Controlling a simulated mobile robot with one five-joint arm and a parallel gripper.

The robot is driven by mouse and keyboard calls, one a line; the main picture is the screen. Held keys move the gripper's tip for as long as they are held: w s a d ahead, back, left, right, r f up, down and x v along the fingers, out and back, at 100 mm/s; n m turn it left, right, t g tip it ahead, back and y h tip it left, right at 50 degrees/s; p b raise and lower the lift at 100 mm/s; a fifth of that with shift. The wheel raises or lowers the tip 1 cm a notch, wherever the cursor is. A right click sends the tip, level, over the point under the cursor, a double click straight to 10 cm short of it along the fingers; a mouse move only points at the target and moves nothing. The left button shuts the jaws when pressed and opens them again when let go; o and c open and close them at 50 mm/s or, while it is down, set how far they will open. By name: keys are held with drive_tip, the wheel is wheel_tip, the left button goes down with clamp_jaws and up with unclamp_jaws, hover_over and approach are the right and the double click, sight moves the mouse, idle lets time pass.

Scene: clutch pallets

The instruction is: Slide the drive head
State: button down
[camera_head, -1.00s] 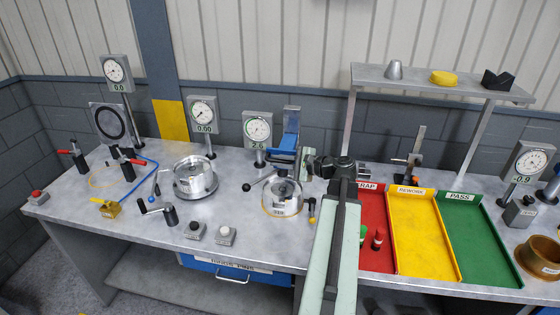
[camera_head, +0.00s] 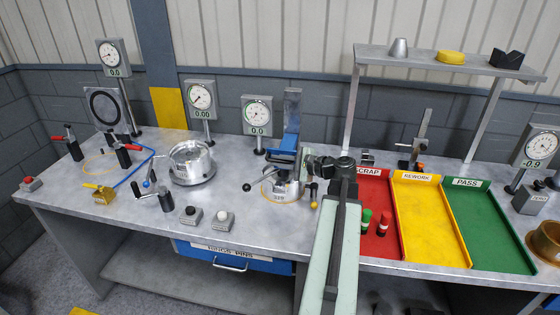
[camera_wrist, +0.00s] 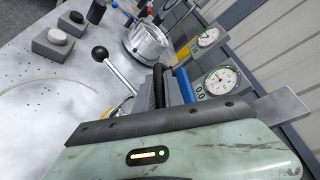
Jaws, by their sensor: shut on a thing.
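The blue drive head (camera_head: 284,157) is on the grey upright column (camera_head: 292,108) at the middle of the bench. It is over the silver round part (camera_head: 281,189), whose top it partly hides. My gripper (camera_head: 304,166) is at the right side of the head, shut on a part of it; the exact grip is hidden. In the wrist view, the blue of the drive head (camera_wrist: 185,85) shows beside the dark jaws of my gripper (camera_wrist: 158,87). A black-knobbed lever (camera_head: 249,187) sticks out left of the round part.
A dial gauge (camera_head: 257,115) reading 0.0 stands just left of the column. A second silver round part (camera_head: 191,163) stands further left. Red, yellow and green trays (camera_head: 437,222) lie to the right, under a raised shelf (camera_head: 450,66).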

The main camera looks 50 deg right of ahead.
drive_tip(key=c, duration=1.5)
unclamp_jaws()
drive_tip(key=shift+o, duration=0.2)
drive_tip(key=p+v, duration=0.1)
drive_tip(key=v, duration=0.7)
drive_tip(key=shift+p, duration=0.4)
